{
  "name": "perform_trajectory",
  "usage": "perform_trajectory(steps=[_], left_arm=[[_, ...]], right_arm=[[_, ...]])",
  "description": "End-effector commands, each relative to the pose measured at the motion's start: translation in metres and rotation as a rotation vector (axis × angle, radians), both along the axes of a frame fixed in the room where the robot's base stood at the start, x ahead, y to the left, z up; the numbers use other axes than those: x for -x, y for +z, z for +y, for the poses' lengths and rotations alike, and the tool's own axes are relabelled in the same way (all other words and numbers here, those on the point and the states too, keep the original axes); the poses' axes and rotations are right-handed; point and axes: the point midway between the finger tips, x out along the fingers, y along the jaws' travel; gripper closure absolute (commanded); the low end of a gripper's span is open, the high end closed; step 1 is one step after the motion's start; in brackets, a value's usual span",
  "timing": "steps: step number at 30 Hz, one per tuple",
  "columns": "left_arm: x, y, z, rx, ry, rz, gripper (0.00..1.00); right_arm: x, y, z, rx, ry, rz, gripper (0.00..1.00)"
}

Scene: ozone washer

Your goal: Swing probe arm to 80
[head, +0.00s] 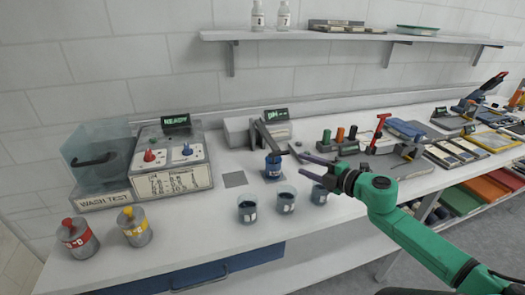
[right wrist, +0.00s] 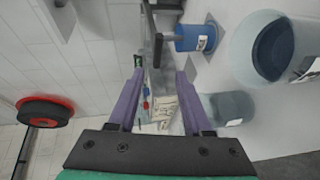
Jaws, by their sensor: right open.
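The probe arm (head: 264,134) is a dark grey bar that reaches forward from the pH meter (head: 242,131) and slopes down above a blue cup (head: 273,166). My right gripper (head: 299,165) is open and empty, just right of the probe arm and the blue cup, with its purple fingers pointing left. In the right wrist view, the probe arm (right wrist: 158,48) shows as a dark bar beyond the fingertips, and the blue cup (right wrist: 193,38) lies to the right of it. No finger visibly touches the arm. Any angle scale is too small to read. My left gripper is out of view.
Several clear beakers with dark liquid (head: 286,202) stand in front of the blue cup, close below my right gripper. The wash test unit (head: 172,160) and two capped canisters (head: 134,227) are at left. A red-handled tool (head: 379,130) and several bottles stand at right.

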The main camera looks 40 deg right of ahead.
Motion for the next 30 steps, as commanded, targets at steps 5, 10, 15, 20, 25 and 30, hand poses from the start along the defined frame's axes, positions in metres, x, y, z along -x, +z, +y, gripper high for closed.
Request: perform_trajectory(steps=[5,10,15,20,25,30], left_arm=[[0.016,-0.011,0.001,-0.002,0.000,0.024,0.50],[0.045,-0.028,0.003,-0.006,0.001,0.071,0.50],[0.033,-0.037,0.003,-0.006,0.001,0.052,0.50],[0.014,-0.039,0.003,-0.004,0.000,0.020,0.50],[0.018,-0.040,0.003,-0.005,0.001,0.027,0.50],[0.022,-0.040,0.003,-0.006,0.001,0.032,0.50]], right_arm=[[-0.041,-0.009,0.002,0.002,0.001,-0.003,0.50],[-0.083,-0.019,0.005,0.003,-0.002,-0.004,0.50],[-0.112,-0.024,0.006,0.001,-0.005,-0.004,0.50],[-0.127,-0.026,0.007,-0.002,-0.005,-0.004,0.50],[-0.132,-0.027,0.007,-0.002,-0.005,0.000,0.50],[-0.132,-0.028,0.007,-0.002,-0.005,0.001,0.50]])
